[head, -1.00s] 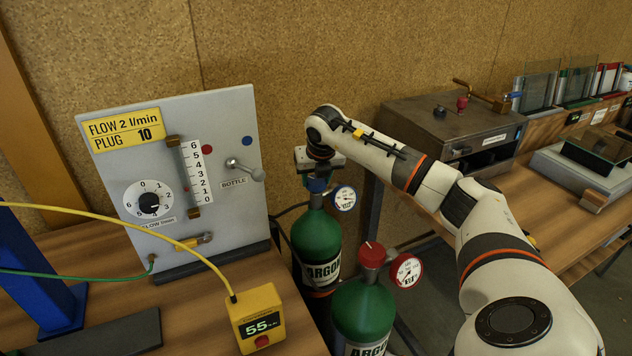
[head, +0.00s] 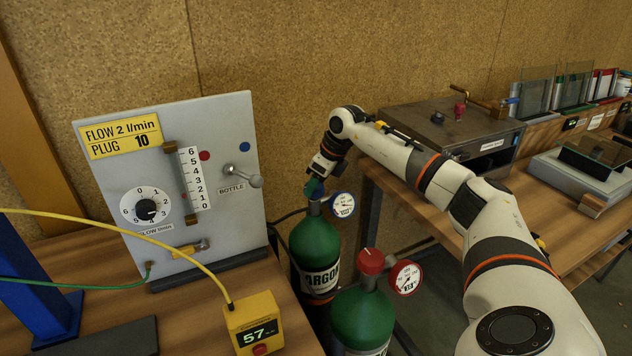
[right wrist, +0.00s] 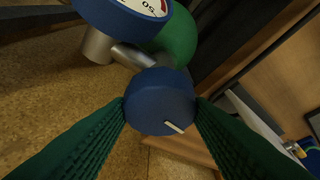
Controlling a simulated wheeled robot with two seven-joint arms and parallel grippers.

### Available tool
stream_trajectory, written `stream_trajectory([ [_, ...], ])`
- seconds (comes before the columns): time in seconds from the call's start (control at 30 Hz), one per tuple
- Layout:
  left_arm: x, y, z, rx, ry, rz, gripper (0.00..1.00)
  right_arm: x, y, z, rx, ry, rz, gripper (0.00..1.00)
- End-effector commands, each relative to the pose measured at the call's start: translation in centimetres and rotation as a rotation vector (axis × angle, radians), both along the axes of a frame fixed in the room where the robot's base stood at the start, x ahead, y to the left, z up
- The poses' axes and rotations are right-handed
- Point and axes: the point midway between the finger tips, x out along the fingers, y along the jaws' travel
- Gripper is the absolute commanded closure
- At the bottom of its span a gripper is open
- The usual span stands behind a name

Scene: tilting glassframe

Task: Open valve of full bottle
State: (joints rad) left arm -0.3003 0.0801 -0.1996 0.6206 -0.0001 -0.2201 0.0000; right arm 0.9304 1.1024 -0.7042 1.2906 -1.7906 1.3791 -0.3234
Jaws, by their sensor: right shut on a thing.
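Two green argon bottles stand beside the table. The rear bottle (head: 316,250) has a blue valve knob (right wrist: 160,101) and a blue-rimmed gauge (head: 342,205). The front bottle (head: 362,315) has a red valve knob (head: 371,262) and a red-rimmed gauge (head: 406,276). My right gripper (head: 315,188) reaches down onto the rear bottle's top. In the right wrist view its green fingers (right wrist: 160,112) press on both sides of the blue knob, whose white mark points to the lower right. The gauge needles are too small to read surely. My left gripper is out of view.
A grey panel (head: 110,215) with a flow dial, scale tube and bottle lever stands left of the bottles. A yellow meter (head: 255,318) reading 57 sits at the table edge. A metal oven box (head: 450,135) is on the right table, close behind my right forearm.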

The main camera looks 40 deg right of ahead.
Motion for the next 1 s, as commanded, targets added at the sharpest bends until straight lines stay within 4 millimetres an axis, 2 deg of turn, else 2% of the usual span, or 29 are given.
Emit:
stream_trajectory([
  [0.3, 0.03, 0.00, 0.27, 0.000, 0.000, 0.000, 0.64, 0.03, -0.11, 0.07, -0.001, 0.000, 0.114, 0.76],
  [0.83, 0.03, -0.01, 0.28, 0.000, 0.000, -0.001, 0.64, 0.03, -0.11, 0.02, -0.003, 0.000, 0.136, 0.76],
  [0.87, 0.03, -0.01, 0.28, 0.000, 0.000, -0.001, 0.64, 0.03, -0.11, 0.02, -0.003, 0.000, 0.136, 0.50],
  [0.97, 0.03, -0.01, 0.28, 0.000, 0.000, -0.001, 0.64, 0.03, -0.11, 0.02, -0.003, 0.000, 0.136, 0.34],
  [1.0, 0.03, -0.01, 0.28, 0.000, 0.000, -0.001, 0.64, 0.03, -0.10, 0.02, -0.003, 0.000, 0.136, 0.32],
])
